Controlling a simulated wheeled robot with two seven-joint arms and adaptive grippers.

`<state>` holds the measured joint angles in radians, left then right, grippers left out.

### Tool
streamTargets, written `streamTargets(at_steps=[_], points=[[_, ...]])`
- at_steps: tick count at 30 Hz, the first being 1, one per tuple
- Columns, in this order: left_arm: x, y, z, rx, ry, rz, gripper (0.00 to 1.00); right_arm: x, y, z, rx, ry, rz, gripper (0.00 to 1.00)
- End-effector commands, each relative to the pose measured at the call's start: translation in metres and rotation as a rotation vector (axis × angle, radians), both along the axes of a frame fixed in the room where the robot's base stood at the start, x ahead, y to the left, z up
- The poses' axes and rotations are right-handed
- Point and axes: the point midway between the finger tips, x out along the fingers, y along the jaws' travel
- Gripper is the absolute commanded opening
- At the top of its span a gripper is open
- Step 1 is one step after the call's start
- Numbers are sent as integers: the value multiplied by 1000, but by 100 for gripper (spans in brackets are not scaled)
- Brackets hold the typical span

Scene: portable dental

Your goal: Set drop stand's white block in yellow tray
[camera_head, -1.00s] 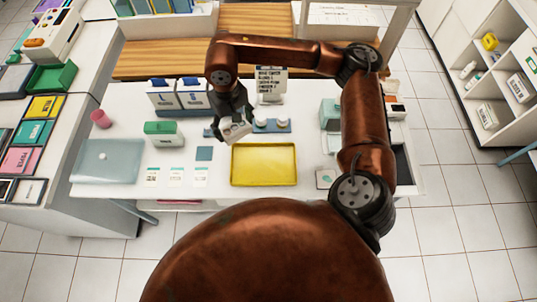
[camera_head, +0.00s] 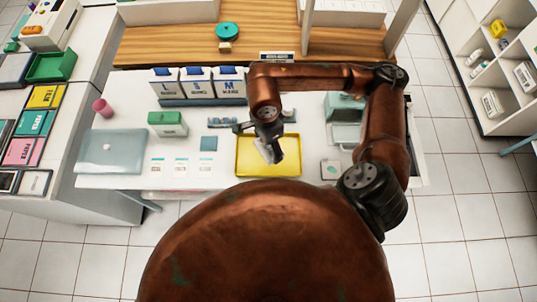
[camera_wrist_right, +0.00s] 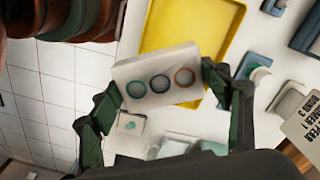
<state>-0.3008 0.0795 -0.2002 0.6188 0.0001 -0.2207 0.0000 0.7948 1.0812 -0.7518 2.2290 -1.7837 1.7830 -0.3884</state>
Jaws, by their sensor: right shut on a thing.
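The white block (camera_wrist_right: 157,76) is between the fingers of my right gripper (camera_wrist_right: 163,92) in the wrist view. Its face shows three rings: green, dark blue and brown. In the head view the block (camera_head: 267,151) and my right gripper (camera_head: 268,145) are over the left-middle part of the yellow tray (camera_head: 290,168). The block looks tilted there. I cannot tell whether it touches the tray floor. The blue drop stand (camera_head: 221,122) is just left of and behind the tray, partly hidden by my gripper. My left gripper is not in view.
White boxes with blue tops (camera_head: 197,83) stand behind the stand. A green-and-white box (camera_head: 167,123), a blue square (camera_head: 208,143) and flat cards lie to the left. A small pale square item (camera_head: 330,169) lies right of the tray. The tray's right half is clear.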

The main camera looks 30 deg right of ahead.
Motion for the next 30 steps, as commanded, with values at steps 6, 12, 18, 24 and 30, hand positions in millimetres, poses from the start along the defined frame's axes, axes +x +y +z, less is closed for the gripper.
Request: streamTargets(at_steps=[6, 12, 18, 24, 30], points=[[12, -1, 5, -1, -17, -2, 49, -38, -1, -11, -5, -12, -464, 41], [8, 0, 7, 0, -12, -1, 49, -70, -1, -17, -2, -25, -886, 41], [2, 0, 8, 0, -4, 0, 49, -91, -2, -20, 5, -33, -1197, 41], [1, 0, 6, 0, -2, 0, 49, -98, -2, -22, 9, -37, -1328, 41], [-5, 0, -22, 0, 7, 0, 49, -82, -5, -35, 8, -38, -1342, 41]])
